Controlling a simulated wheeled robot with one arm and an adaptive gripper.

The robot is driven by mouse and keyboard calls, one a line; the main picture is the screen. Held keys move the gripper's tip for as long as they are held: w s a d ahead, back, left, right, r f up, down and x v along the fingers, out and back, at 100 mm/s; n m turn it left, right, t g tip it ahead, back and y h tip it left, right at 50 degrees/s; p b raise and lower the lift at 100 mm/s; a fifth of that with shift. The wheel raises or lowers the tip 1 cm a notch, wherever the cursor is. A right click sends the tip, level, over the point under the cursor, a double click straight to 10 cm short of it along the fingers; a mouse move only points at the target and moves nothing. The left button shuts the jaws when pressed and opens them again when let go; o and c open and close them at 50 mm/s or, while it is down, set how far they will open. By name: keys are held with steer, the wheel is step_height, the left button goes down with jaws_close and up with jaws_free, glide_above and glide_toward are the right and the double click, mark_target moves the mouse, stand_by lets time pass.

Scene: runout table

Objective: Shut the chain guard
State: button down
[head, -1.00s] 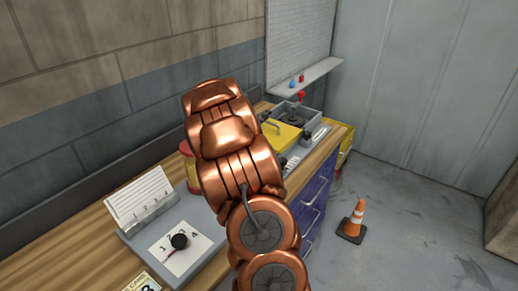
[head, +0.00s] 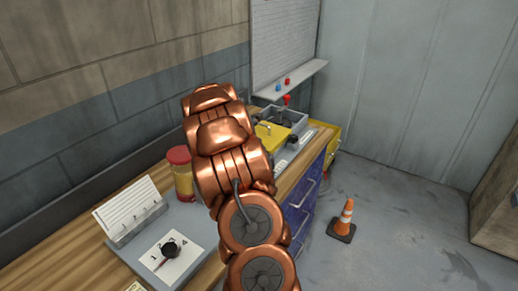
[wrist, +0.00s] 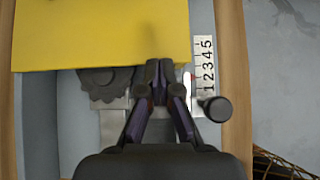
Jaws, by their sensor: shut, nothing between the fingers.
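The chain guard looks to be the yellow panel (head: 272,139) with a metal handle (head: 265,127), on a grey machine at the far end of the bench. In the wrist view the yellow panel (wrist: 90,35) fills the upper left, and part of a dark toothed wheel (wrist: 105,88) shows below its near edge. My gripper (wrist: 158,66) is shut and empty, its fingertips over that near edge; I cannot tell whether they touch it. In the head view my arm hides the gripper and part of the guard.
A number strip (wrist: 208,65) and a black knob (wrist: 216,108) lie right of my fingers. A cone (head: 344,220) stands on the floor.

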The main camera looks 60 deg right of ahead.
steer(key=p+v, duration=0.3)
steer(key=v, duration=0.6)
steer(key=shift+a+r+p, duration=0.2)
steer(key=shift+a+p, duration=0.15)
steer(key=shift+p, duration=0.05)
steer(key=shift+w+a, duration=0.1)
steer(key=s+a+r+m+y, duration=0.15)
steer(key=a+m, duration=0.25)
steer(key=a, duration=0.4)
steer(key=s+a+r+m+y+b, duration=0.1)
steer(key=s+a+r+m, duration=0.2)
steer(key=a, duration=0.4)
steer(key=s+a+r+m+y, duration=0.15)
steer(key=a+m, duration=0.25)
steer(key=a, duration=0.4)
steer(key=s+a+m+y, duration=0.1)
steer(key=s+a+m, duration=0.1)
steer(key=s+a, duration=0.3)
steer(key=s+a+m+g+y, duration=0.1)
steer(key=s+a, duration=0.4)
steer(key=a, duration=0.8)
steer(key=s+a+f+m+y, duration=0.1)
steer(key=s+a+m+y, duration=0.2)
steer(key=s+a, duration=0.3)
steer(key=a+b, duration=0.1)
steer(key=a, duration=0.2)
steer(key=shift+m, duration=0.3)
steer(key=shift+f, duration=0.1)
